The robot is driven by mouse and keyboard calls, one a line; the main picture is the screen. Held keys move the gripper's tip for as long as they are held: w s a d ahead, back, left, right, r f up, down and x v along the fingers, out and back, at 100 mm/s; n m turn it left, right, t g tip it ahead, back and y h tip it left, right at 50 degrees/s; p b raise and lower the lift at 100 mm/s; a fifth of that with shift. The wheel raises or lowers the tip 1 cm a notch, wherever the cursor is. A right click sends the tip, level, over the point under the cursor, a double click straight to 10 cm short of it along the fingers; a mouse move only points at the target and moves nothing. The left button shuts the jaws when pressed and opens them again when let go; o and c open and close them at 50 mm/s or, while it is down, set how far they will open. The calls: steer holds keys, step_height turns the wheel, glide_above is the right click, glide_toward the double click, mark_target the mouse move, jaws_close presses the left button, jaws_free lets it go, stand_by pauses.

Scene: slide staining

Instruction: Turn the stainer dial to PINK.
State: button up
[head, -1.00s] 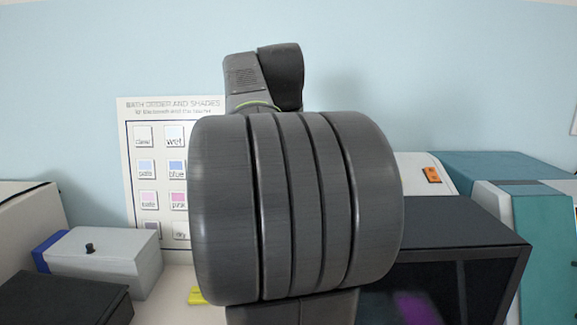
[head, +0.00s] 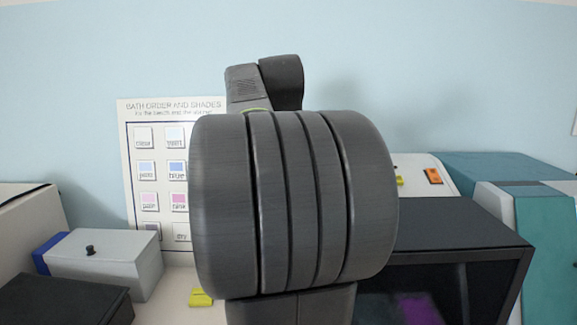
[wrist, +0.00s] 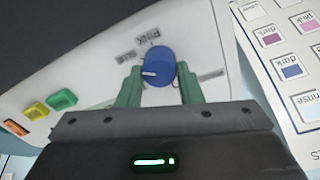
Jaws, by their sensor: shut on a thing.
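In the wrist view, the blue round dial (wrist: 158,66) sits on the white front panel of the stainer (wrist: 95,65). A white pointer mark on the dial faces left, toward the left finger. The label PINK is printed above the dial, with BLUE to its upper left and another, unreadable label at the right. My gripper (wrist: 158,86) has its green fingers shut on the dial, one on each side. In the head view, my arm hides the dial and gripper; part of the stainer (head: 425,165) shows behind it at right.
Yellow, green and orange buttons (wrist: 40,110) are left of the dial. A shade chart (head: 145,185) stands behind. A grey box (head: 105,255) is at left, a dark-framed case (head: 470,240) at right, and a small yellow item (head: 200,297) lies on the bench.

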steer(key=m+p, duration=0.2)
steer(key=m, duration=0.3)
steer(key=shift+d+r+m, duration=0.1)
steer(key=shift+r+m, duration=0.05)
steer(key=shift+m, duration=0.15)
steer(key=m+p, duration=0.2)
steer(key=m, duration=0.3)
steer(key=shift+d+m+g, duration=0.1)
steer(key=shift+m+g, duration=0.2)
steer(key=shift+m, duration=0.1)
steer(key=o, duration=1)
steer(key=v, duration=1.3)
steer(key=shift+s+r, duration=0.2)
steer(key=shift+r, duration=0.05)
